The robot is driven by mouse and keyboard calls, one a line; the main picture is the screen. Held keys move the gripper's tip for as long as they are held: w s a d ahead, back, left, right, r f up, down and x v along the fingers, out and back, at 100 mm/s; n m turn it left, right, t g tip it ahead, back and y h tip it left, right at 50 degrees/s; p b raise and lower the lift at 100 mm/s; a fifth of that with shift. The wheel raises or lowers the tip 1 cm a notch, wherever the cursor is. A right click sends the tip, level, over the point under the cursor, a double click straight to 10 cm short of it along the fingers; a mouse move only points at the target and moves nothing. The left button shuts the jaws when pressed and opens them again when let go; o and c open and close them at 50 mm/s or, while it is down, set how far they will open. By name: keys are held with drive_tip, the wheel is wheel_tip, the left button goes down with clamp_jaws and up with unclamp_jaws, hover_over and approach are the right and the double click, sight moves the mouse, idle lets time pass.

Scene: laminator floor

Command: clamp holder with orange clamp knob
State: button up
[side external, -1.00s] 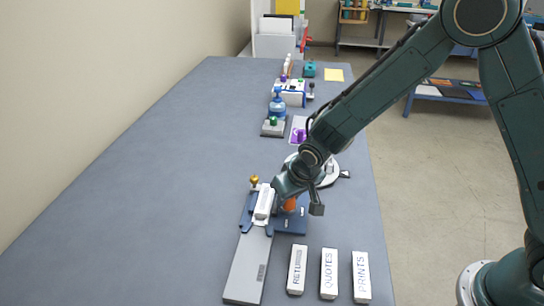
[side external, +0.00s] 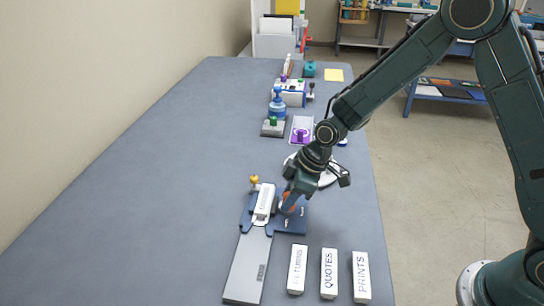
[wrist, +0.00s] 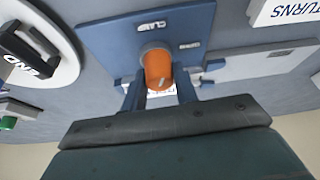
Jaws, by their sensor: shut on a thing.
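The orange clamp knob (side external: 285,203) stands on a dark blue clamp base (side external: 296,226). In the wrist view the knob (wrist: 158,66) sits between the fingers of my gripper (wrist: 160,92), which is shut on it. My gripper (side external: 290,205) comes down on the knob from the upper right in the side view and partly covers it. The white holder (side external: 264,203) lies just left of the knob in a blue fixture, at the upper end of a long grey plate (side external: 247,272). The wrist view shows lettering on the blue base (wrist: 202,22), partly readable as "CLAMP".
White blocks marked RETURNS (side external: 297,270), QUOTES (side external: 329,274) and PRINTS (side external: 361,277) lie at the front right. A white round dial (side external: 327,177) is behind my gripper. A yellow knob (side external: 254,180) stands beyond the holder. The table's left side is clear.

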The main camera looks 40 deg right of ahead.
drive_tip(key=n+g, duration=0.1)
drive_tip(key=n, duration=0.2)
drive_tip(key=shift+n+y, duration=0.3)
idle(0.4)
drive_tip(key=o, duration=1)
drive_tip(key=shift+v, duration=6.95)
drive_tip(key=shift+w, duration=0.15)
